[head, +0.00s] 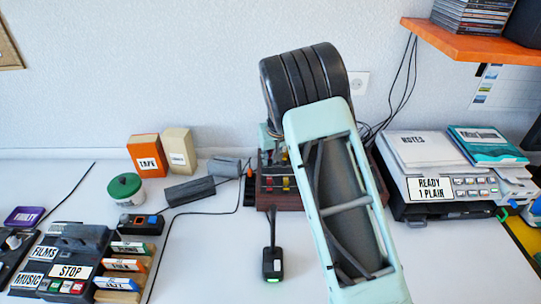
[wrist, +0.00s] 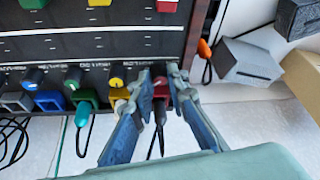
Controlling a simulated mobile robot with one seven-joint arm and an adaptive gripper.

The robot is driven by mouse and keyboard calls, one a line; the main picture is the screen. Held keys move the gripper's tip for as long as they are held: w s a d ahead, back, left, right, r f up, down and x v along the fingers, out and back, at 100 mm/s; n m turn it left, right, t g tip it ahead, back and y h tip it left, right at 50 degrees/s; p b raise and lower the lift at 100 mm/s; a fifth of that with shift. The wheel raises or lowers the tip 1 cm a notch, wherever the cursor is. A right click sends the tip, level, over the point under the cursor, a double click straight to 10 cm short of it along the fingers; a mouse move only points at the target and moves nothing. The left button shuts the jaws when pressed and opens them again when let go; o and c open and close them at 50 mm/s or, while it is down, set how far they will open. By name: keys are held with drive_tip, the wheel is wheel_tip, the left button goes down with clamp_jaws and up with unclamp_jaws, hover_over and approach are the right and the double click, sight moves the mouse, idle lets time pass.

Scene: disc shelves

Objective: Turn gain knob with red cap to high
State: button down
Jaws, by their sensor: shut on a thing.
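The mixer panel (wrist: 80,45) fills the upper left of the wrist view, with a row of knobs along its lower edge. My gripper (wrist: 162,84) has its two blue-grey fingers on either side of the red-capped knob (wrist: 160,80) at the right end of the row. It is shut on this knob, and the fingers hide much of it, so I cannot read its setting. In the head view the mixer (head: 278,200) stands against the wall, partly hidden behind my arm. My fingertips are mostly hidden there.
A yellow knob (wrist: 117,83), a green-capped knob (wrist: 74,76) and a blue knob (wrist: 34,77) sit left of the red one. Colored plugs and cables hang below them. A grey block (wrist: 250,62) lies to the right. A white-topped device (head: 425,160) stands right of my arm.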

drive_tip(key=m+p, duration=0.1)
drive_tip(key=m, duration=0.1)
drive_tip(key=m+h+p, duration=0.2)
drive_tip(key=m, duration=0.1)
drive_tip(key=shift+a+r+m, duration=0.15)
drive_tip(key=shift+a+m, duration=0.1)
drive_tip(key=shift+m, duration=0.05)
drive_tip(key=m+h, duration=0.1)
drive_tip(key=m, duration=0.1)
drive_tip(key=m+h+p, duration=0.1)
drive_tip(key=m, duration=0.1)
drive_tip(key=shift+a+m+g, duration=0.1)
drive_tip(key=shift+m+g, duration=0.2)
drive_tip(key=shift+m, duration=0.1)
drive_tip(key=c, duration=1.9)
unclamp_jaws()
